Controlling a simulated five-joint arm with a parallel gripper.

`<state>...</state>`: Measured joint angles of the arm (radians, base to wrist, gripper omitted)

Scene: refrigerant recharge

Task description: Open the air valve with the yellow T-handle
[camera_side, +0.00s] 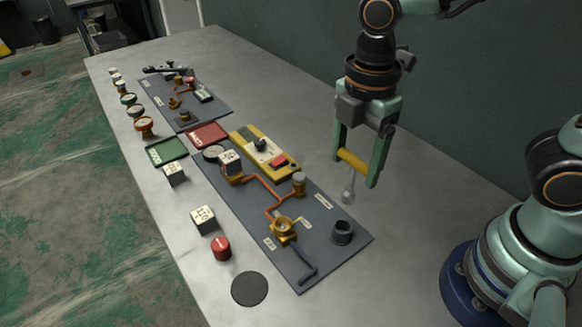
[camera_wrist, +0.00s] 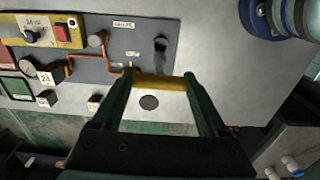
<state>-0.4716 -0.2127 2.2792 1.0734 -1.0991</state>
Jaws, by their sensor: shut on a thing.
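My gripper (camera_side: 355,168) is shut on the yellow T-handle (camera_side: 352,161), with its bar spanning the two green fingers. A thin grey stem hangs down from the bar and ends in a rounded tip. The tool is held above the right side of the near dark panel. In the wrist view the yellow bar (camera_wrist: 160,82) lies between my fingertips (camera_wrist: 160,78). On the near panel (camera_side: 318,262) are a brass valve body (camera_side: 283,228) with a round top and a dark round socket (camera_side: 342,232). The panel labels are too small to read, so I cannot tell which is the air valve.
A yellow box (camera_side: 264,150) with a red switch lies behind the orange pipes. White cubes (camera_side: 203,218), a red cap (camera_side: 222,247) and a black disc (camera_side: 250,289) lie along the left of the table. A second panel (camera_side: 184,103) stands farther back.

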